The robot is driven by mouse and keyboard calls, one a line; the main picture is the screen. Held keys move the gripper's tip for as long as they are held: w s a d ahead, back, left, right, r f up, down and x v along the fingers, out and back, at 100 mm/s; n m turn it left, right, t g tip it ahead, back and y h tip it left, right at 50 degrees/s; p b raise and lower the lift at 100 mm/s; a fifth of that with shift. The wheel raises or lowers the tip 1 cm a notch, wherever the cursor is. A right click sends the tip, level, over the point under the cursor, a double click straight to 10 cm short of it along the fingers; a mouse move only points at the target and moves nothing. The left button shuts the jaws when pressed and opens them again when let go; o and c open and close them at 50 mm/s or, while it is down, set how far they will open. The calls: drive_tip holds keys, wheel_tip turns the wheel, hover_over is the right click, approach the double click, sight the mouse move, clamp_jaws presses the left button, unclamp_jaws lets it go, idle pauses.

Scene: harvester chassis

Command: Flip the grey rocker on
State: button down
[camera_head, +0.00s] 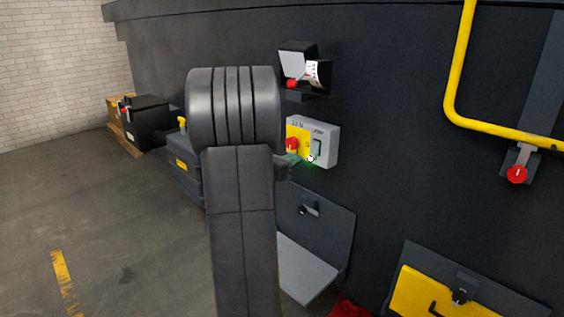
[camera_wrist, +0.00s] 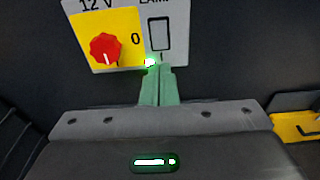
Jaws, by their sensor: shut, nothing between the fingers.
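The grey rocker (camera_wrist: 160,34) is set in a light-grey panel (camera_wrist: 185,12) marked "12 V" and "LAMP" in the wrist view. In the head view the rocker (camera_head: 317,149) shows as a dark upright rectangle on the box's right half. A red knob (camera_wrist: 106,48) on a yellow plate sits left of it. My gripper (camera_wrist: 165,68) has its green fingertips together and empty, just below the rocker near the panel's lower edge. I cannot tell whether they touch it. A bright lamp glows green-white beside the fingertips. In the head view my arm partly hides the gripper (camera_head: 292,158).
Above the panel is an open-lidded box (camera_head: 303,65) with a red part. A yellow pipe (camera_head: 456,75) and a red knob valve (camera_head: 517,174) are to the right. Below, a grey flap (camera_head: 305,270) juts out, and a yellow panel (camera_head: 430,295) is at lower right.

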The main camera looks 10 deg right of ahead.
sight(314, 152)
drive_tip(key=x, duration=0.7)
drive_tip(key=shift+d+p, duration=0.1)
drive_tip(key=shift+p, duration=0.3)
drive_tip(key=shift+w, duration=0.1)
drive_tip(key=shift+d+f+b, duration=0.1)
drive_tip(key=shift+f+b, duration=0.25)
drive_tip(key=shift+b, duration=0.75)
drive_tip(key=shift+r, duration=0.3)
drive_tip(key=shift+f, duration=0.1)
drive_tip(key=f+b+v, duration=0.1)
drive_tip(key=f+v, duration=0.2)
drive_tip(key=v, duration=1)
drive_tip(key=shift+s+a+b, duration=0.2)
drive_tip(key=shift+a+b, duration=0.1)
drive_tip(key=shift+a, duration=0.1)
drive_tip(key=shift+f, duration=0.15)
